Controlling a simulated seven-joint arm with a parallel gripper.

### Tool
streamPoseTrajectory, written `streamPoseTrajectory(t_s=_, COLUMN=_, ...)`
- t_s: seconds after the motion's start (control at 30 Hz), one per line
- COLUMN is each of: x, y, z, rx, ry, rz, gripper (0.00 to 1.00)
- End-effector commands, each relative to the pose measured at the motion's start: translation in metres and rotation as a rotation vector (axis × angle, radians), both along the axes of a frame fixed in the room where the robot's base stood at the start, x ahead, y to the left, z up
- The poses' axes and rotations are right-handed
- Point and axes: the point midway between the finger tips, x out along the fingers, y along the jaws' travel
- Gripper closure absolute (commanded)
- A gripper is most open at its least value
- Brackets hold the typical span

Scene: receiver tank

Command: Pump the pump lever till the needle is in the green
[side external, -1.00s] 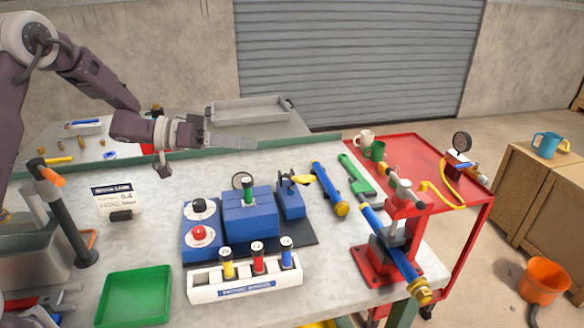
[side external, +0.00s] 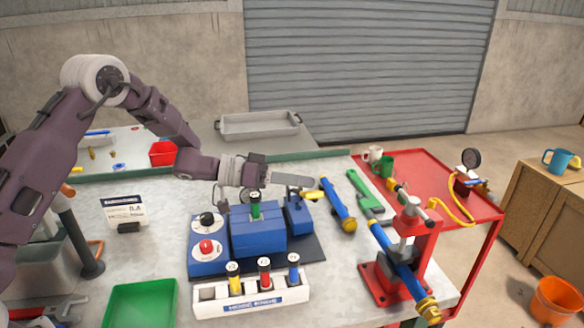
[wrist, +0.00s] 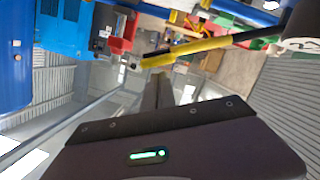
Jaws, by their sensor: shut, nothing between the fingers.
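The pump is a blue block (side external: 297,213) on the dark base, right of the larger blue tank box (side external: 256,236). Its pump lever (side external: 314,195) has a yellow grip and shows just beyond my fingertips. In the wrist view the lever (wrist: 190,50) is a yellow grip on a black rod, lying across the top. My gripper (side external: 310,181) is shut and empty, reaching level to the right over the pump, close to the grip; contact cannot be told. The gauge behind the tank box is hidden by my gripper in the side view, so the needle cannot be read.
A panel with black and red knobs (side external: 207,247) stands left of the tank box. A white rack (side external: 250,298) of coloured cylinders is in front. A blue tube (side external: 338,205) lies just right of the pump. A green tray (side external: 143,303) is front left.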

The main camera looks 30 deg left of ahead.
Motion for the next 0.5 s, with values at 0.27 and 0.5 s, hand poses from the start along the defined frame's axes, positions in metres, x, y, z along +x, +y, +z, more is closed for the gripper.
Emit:
streamPoseTrajectory(t_s=0.27, x=-0.0022, y=-0.0017, z=-0.0043, rx=0.001, ry=-0.002, rz=0.000, gripper=1.00)
streamPoseTrajectory(t_s=0.5, x=-0.0060, y=-0.0056, z=-0.0121, rx=0.026, ry=-0.026, rz=0.000, gripper=1.00)
